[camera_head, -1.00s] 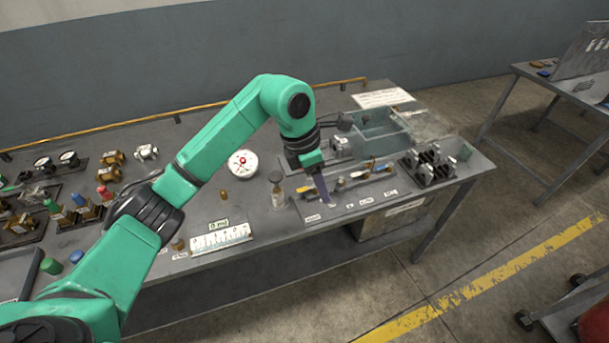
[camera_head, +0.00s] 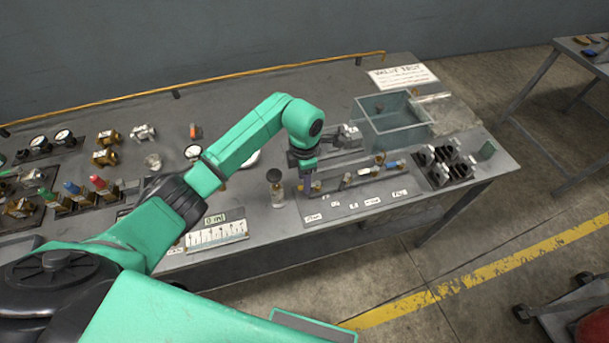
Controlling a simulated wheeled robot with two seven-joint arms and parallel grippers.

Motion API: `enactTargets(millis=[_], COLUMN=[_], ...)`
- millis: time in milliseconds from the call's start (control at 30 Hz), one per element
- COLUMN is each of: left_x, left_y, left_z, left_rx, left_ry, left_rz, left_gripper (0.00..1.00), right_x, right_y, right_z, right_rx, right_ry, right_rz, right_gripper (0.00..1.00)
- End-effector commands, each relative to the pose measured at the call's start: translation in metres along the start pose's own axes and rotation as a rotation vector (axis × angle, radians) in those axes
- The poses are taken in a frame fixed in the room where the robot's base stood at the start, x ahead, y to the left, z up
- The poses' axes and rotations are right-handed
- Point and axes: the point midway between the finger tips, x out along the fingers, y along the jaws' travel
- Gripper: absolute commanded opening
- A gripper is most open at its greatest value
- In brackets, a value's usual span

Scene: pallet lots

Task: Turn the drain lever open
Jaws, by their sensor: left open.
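A manifold plate (camera_head: 350,204) with a row of small valves lies near the table's front edge, with white labels too small to read. One valve has a blue lever (camera_head: 394,165) at the row's right end, and a yellowish fitting (camera_head: 379,158) sits just left of it. I cannot tell which one is the drain lever. My left gripper (camera_head: 308,186) is open and points down at the left end of the row. Its fingers are small and partly merge with the valve there, so contact cannot be told. My right gripper is not in view.
A clear tank (camera_head: 362,112) stands behind the row, and a block of dark sockets (camera_head: 445,167) to its right. A small bottle (camera_head: 275,190) stands close left of the gripper. A 0 ml display panel (camera_head: 216,236) and several valves with coloured handles are further left.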

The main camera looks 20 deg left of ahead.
Motion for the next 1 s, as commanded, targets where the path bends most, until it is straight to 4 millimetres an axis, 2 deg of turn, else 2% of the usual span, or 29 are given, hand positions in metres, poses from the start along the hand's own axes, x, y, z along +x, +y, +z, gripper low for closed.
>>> enactTargets(millis=[33,100,300,333,433,767,1000], left_x=[0.004,0.007,0.009,0.008,0.008,0.008,0.009], left_y=[-0.001,-0.001,0.0,0.0,0.0,-0.001,-0.004], left_z=[0.0,0.0,0.0,0.0,0.0,0.0,0.0], left_rx=[0.0,0.001,0.001,0.001,0.001,-0.011,-0.09], left_ry=[0.0,-0.001,-0.001,-0.001,-0.001,-0.002,-0.001], left_rz=[-0.003,-0.001,0.0,0.0,0.0,0.0,0.001], left_gripper=[0.47,0.47,0.47,0.39,0.01,0.0,0.0], right_x=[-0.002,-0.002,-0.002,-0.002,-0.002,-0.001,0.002], right_y=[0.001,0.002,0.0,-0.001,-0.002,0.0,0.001], right_z=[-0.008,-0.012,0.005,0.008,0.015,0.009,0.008], right_rx=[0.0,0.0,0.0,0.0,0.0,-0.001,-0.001], right_ry=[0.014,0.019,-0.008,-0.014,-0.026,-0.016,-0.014], right_rz=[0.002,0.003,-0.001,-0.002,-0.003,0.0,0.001], right_gripper=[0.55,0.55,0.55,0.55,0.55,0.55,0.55])
